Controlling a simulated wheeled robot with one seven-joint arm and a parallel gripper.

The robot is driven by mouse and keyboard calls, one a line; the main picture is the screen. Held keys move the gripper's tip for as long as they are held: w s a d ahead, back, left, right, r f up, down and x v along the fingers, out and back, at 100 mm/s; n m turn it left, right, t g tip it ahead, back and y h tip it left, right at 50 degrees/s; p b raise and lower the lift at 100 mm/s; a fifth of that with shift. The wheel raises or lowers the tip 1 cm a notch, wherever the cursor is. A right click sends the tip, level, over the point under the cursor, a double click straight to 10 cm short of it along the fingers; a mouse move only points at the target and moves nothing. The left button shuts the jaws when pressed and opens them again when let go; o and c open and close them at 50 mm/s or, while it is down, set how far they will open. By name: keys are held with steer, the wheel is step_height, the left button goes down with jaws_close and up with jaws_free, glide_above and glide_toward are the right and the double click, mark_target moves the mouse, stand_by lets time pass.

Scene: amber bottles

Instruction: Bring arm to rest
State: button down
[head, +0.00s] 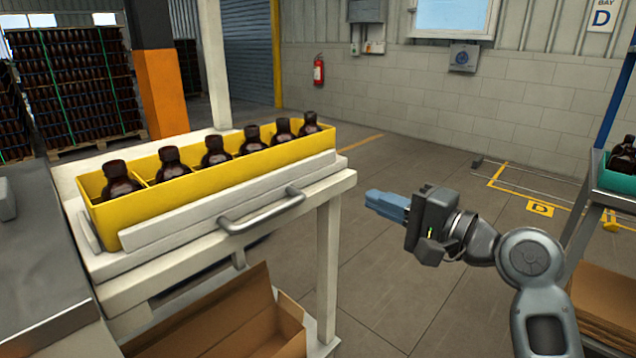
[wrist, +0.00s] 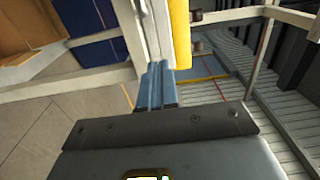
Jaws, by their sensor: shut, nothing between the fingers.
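My gripper (head: 372,203) is shut and empty, held in open air to the right of the white cart, with its blue fingers pointing left toward it. In the wrist view the blue fingers (wrist: 158,72) lie together with nothing between them. My arm reaches in from the lower right of the head view with a bend in it. Amber bottles (head: 216,152) stand upright in a row in a yellow tray (head: 190,202) on the white cart (head: 318,182). The gripper is apart from the tray and the bottles.
A metal handle (head: 262,212) sticks out from the cart's near side. An open cardboard box (head: 225,325) is on its lower shelf. A green crate (head: 617,180) with bottles stands on a rack at the right. The floor between cart and rack is clear.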

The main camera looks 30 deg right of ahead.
steer(key=s+a+f+n+g+h+p, duration=0.1)
steer(key=s+a+f+h, duration=0.25)
steer(key=s+f, duration=0.45)
steer(key=s+a+f+n+g+h+p, duration=0.1)
steer(key=s+a+f+n+h, duration=0.2)
steer(key=s+f, duration=0.5)
steer(key=s+a+r+n, duration=0.1)
steer(key=s+n, duration=0.2)
steer(key=s, duration=0.4)
steer(key=s+a+r+n+p, duration=0.1)
steer(key=s+r+n, duration=0.1)
steer(key=s+n, duration=0.2)
steer(key=s+a+r+n+p, duration=0.1)
steer(key=s+a+r+n, duration=0.1)
steer(key=s, duration=0.8)
steer(key=shift+s+r+n+y, duration=0.3)
steer(key=shift+n+y, duration=0.15)
steer(key=shift+n, duration=0.25)
steer(key=shift+f, duration=0.1)
